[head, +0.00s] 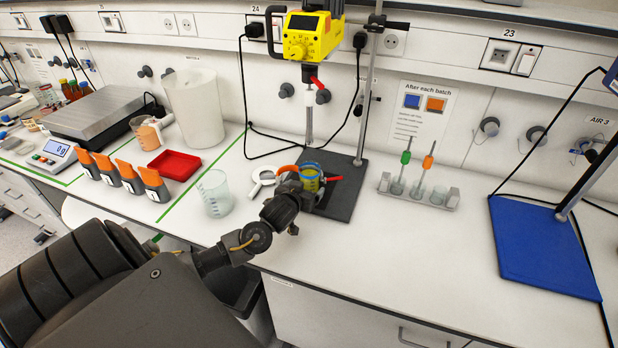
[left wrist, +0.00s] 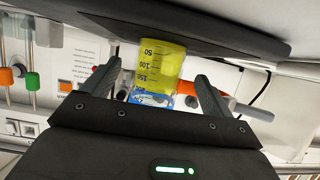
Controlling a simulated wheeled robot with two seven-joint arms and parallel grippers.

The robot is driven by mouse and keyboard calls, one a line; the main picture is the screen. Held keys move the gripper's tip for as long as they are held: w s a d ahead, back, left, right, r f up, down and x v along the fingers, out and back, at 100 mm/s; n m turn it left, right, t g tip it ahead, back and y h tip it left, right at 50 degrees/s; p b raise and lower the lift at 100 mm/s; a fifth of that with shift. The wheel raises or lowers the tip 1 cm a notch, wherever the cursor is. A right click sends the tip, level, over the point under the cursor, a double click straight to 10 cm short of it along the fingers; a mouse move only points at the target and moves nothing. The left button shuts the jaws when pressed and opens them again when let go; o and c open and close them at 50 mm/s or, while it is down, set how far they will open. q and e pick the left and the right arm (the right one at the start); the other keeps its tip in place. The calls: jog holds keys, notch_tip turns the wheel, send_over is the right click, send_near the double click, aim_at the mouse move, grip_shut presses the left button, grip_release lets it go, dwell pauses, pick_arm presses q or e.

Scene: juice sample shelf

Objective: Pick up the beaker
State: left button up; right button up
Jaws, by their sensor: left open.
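A beaker (head: 311,176) of yellow liquid, with a blue band near its top, stands on the dark stand base beneath the yellow stirrer. In the left wrist view the beaker (left wrist: 160,68) shows its graduation marks. My left gripper (head: 300,188) is at the beaker, on its near side. In the left wrist view the fingers of my left gripper (left wrist: 158,76) are spread, one on each side of the beaker. I cannot tell whether either touches the glass. The gripper partly hides the beaker in the head view. My right gripper is out of view.
The yellow stirrer (head: 312,38) hangs above on its stand, whose base (head: 345,203) is dark. A clear beaker (head: 214,194) and a red tray (head: 174,165) are to the left. A rack (head: 418,195) and blue plate (head: 540,245) are right. The front counter right of centre is free.

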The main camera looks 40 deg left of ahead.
aim_at(306, 187)
pick_arm(q)
jog(key=shift+x, duration=1.55)
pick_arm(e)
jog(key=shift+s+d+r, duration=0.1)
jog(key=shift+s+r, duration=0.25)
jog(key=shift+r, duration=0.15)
pick_arm(q)
jog(key=shift+s+r, duration=0.1)
jog(key=c, duration=1.3)
jog(key=shift+o, duration=0.2)
jog(key=shift+s+r, duration=0.1)
jog(key=shift+r, duration=0.05)
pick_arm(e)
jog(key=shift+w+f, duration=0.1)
